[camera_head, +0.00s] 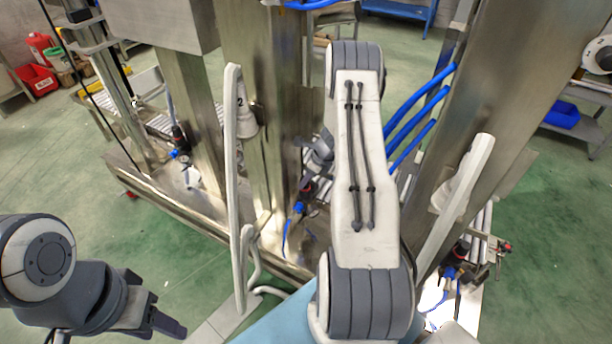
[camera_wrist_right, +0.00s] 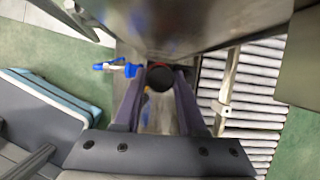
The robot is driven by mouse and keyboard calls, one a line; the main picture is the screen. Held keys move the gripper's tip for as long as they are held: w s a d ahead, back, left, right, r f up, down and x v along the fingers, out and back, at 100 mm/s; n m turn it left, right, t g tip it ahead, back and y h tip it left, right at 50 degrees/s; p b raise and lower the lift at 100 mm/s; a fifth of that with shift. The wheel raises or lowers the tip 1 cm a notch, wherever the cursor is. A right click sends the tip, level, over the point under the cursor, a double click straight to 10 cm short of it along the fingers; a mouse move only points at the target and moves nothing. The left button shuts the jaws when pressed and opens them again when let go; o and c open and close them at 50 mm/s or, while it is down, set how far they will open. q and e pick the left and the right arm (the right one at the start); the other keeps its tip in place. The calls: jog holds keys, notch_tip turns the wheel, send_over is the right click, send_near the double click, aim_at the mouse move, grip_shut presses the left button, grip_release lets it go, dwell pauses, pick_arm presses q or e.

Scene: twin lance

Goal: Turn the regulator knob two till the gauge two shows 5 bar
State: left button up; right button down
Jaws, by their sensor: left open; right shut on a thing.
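A dark round knob with a red rim (camera_wrist_right: 160,77) sits between the two fingers of my right gripper (camera_wrist_right: 159,85) in the right wrist view, and the gripper is shut on it. A blue fitting (camera_wrist_right: 130,69) is beside the knob. In the head view the regulator (camera_head: 308,187) with its blue fitting shows just left of my right arm, below a post marked 2. My right arm hides much of this place, and no gauge reading can be made out. My left gripper (camera_head: 164,314) is open and empty at the lower left, away from the machine.
Another regulator (camera_head: 179,138) is to the left, with a round white dial (camera_head: 190,176) below it. A third (camera_head: 452,262) is at the lower right. Steel posts and pale upright bars (camera_head: 233,170) stand close around my right arm. Green floor (camera_head: 80,185) is free at left.

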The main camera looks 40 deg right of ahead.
jog(key=shift+n, duration=0.6)
jog(key=shift+c, duration=2.3)
grip_release()
jog(key=p+v, duration=0.1)
jog(key=v, duration=0.9)
jog(key=shift+d+r+p, duration=0.15)
jog(key=shift+r+p, duration=0.1)
jog(key=shift+p, duration=0.15)
jog(key=shift+w, duration=0.1)
